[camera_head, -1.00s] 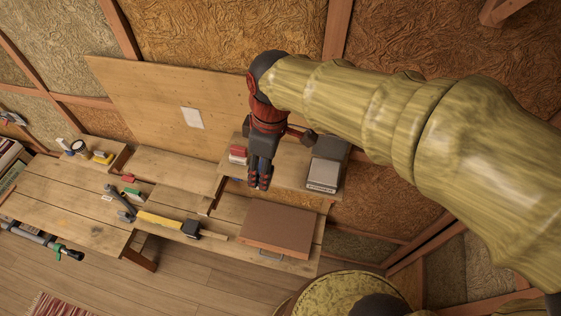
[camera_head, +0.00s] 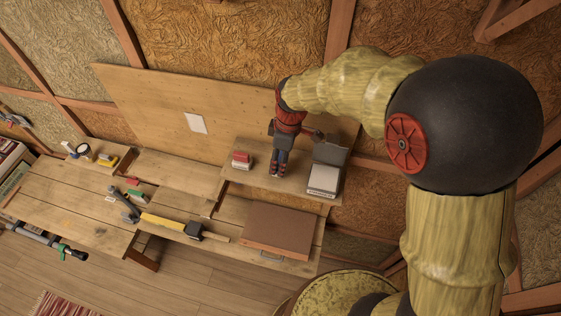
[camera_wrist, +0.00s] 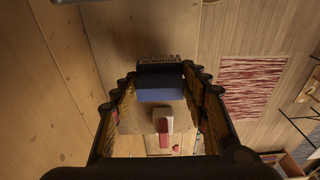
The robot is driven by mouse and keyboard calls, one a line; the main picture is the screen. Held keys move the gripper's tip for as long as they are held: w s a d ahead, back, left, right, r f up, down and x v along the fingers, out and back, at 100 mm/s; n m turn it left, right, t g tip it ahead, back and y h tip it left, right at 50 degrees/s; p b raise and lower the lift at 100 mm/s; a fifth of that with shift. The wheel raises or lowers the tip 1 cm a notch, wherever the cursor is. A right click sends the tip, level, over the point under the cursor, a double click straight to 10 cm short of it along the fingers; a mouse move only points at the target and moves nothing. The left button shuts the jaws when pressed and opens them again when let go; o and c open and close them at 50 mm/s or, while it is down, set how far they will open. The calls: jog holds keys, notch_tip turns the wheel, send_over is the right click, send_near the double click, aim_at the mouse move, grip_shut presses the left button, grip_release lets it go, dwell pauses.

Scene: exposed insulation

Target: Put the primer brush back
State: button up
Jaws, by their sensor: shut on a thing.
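My gripper (camera_head: 277,172) is over the raised right shelf, between a red-and-white stack and a grey box. In the wrist view its fingers are shut on a dark and blue block with a brown, bristle-like end (camera_wrist: 160,85). I take this to be the primer brush. It lies across between the fingertips. In the head view the fingers hide the held thing, and I cannot tell whether it touches the shelf.
The red-and-white stack (camera_head: 242,160) and grey box (camera_head: 325,178) stand on the right shelf (camera_head: 262,182). A brown case (camera_head: 276,230) and yellow-handled tool (camera_head: 160,221) lie on the bench below. A wooden board (camera_head: 160,105) leans behind. The middle shelf (camera_head: 175,171) has free room.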

jog(key=shift+s+f, duration=0.1)
jog(key=shift+f, duration=0.75)
jog(key=shift+f, duration=0.1)
jog(key=o, duration=1)
notch_tip(320, 180, up, 12)
jog(key=d+b, duration=0.1)
jog(key=shift+s+d+b, duration=0.2)
jog(key=shift+b, duration=0.1)
